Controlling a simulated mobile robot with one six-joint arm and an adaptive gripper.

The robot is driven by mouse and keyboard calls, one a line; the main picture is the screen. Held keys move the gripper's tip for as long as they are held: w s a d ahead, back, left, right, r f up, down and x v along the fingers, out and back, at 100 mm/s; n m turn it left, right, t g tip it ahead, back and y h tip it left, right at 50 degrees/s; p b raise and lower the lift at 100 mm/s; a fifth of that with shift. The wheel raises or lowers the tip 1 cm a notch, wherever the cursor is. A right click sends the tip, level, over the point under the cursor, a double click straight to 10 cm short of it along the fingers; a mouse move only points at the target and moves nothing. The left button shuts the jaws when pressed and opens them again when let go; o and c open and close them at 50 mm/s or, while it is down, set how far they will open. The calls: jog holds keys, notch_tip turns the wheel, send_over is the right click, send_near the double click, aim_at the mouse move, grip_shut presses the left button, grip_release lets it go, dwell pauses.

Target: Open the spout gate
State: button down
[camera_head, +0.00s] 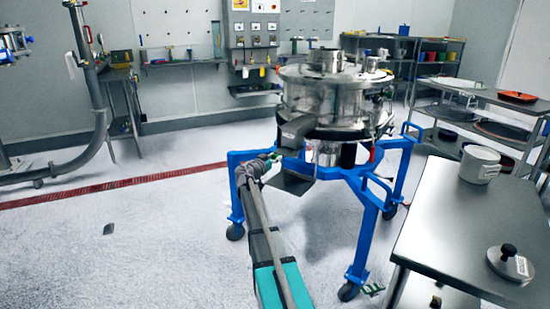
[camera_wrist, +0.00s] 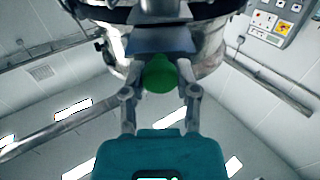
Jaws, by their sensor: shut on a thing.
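The powder sifter (camera_head: 325,97) is a shiny steel drum on a blue wheeled frame. A grey spout (camera_head: 299,128) slopes out of its front left side. A green knob (camera_wrist: 159,73) sits between my gripper's fingers below a flat blue-grey plate (camera_wrist: 160,40), which appears to be part of the spout gate. My gripper (camera_wrist: 160,88) is shut on the green knob, with one finger on each side. In the head view my gripper (camera_head: 264,163) is beside the spout's lower end, and the knob is mostly hidden. How far the gate is open cannot be told.
The blue frame (camera_head: 367,235) stands close to my arm. A steel table (camera_head: 450,225) at right holds a white pot (camera_head: 480,164) and a round lid (camera_head: 510,264) with a black knob. Shelves (camera_head: 470,100) stand behind. The floor at left is mostly clear.

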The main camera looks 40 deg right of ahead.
jog(key=shift+w, duration=0.2)
jog(key=shift+c, duration=1.8)
grip_release()
jog(key=shift+s, duration=0.1)
jog(key=v, duration=1.2)
